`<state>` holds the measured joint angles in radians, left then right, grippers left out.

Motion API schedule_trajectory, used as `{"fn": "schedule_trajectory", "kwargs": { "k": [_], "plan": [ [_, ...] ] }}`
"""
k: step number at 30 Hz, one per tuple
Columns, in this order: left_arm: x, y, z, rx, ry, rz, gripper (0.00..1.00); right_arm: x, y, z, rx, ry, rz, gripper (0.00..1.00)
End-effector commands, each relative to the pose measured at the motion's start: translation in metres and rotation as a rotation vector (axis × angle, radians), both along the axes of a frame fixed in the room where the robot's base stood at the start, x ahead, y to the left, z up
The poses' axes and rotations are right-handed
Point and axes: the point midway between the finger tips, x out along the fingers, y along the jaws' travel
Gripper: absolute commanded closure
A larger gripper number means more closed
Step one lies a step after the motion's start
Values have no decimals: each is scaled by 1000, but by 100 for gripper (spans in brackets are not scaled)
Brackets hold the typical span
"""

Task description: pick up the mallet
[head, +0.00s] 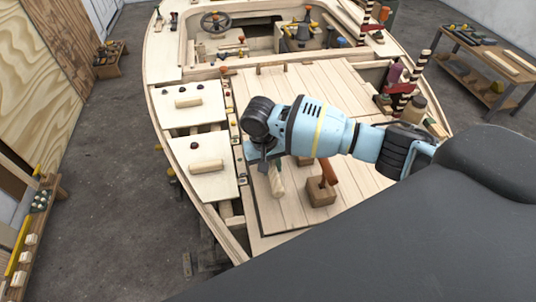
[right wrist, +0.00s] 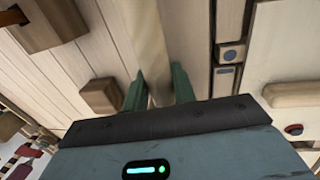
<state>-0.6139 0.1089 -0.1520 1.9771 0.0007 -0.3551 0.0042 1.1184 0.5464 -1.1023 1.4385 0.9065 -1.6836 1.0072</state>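The mallet (head: 320,192) appears to be the brown block with a reddish-brown handle rising from it, on the plank deck in the head view. Part of a brown block (right wrist: 48,22) shows at the top left of the right wrist view. My right gripper (head: 264,163) is left of the mallet, pointing down at the deck. In the right wrist view its two green fingers (right wrist: 159,88) are apart. A pale round wooden bar (right wrist: 148,38) runs between or just beyond them; I cannot tell if they touch it. My left gripper is not in view.
A smaller brown block (head: 305,161) lies behind the mallet, beside my right arm. Pale hatch panels with handles (head: 207,166) lie to the left. Bottles and striped posts (head: 404,88) stand at the right. Bare planks are free in front of the mallet.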

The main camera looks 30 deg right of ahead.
Motion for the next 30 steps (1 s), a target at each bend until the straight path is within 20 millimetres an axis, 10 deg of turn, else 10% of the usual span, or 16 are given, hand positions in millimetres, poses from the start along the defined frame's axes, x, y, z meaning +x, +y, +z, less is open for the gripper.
{"fn": "schedule_trajectory", "kwargs": {
  "k": [6, 26, 30],
  "plan": [
    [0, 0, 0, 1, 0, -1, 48, 0, 0, 0, 0, 0, 0, 100],
    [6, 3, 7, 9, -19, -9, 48, 1, 0, 41, 2, -6, 0, 100],
    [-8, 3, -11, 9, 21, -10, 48, 26, 21, 34, 4, 5, 0, 100]
  ]
}}
